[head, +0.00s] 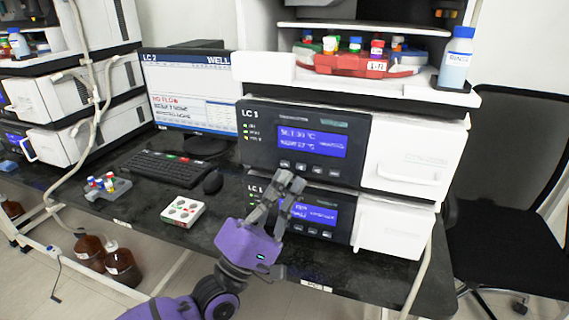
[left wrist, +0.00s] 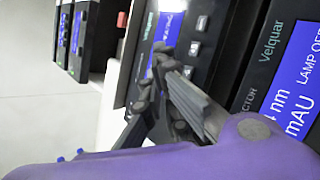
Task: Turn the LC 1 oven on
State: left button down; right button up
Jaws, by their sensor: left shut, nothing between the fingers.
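The LC 1 oven (head: 270,150) is the upper unit of the right stack. My right gripper is not in view.
The lower unit (head: 316,214), a detector, sits directly below the oven. A bottle (head: 456,58) stands on the stack's right edge. A chair (head: 510,200) stands right.

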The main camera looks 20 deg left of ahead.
pick_arm(q)
jog(key=s+p, duration=0.1)
jog(key=s, duration=0.3)
jog(key=shift+s+a, duration=0.1)
jog(key=shift+s, duration=0.05)
dwell(0.6)
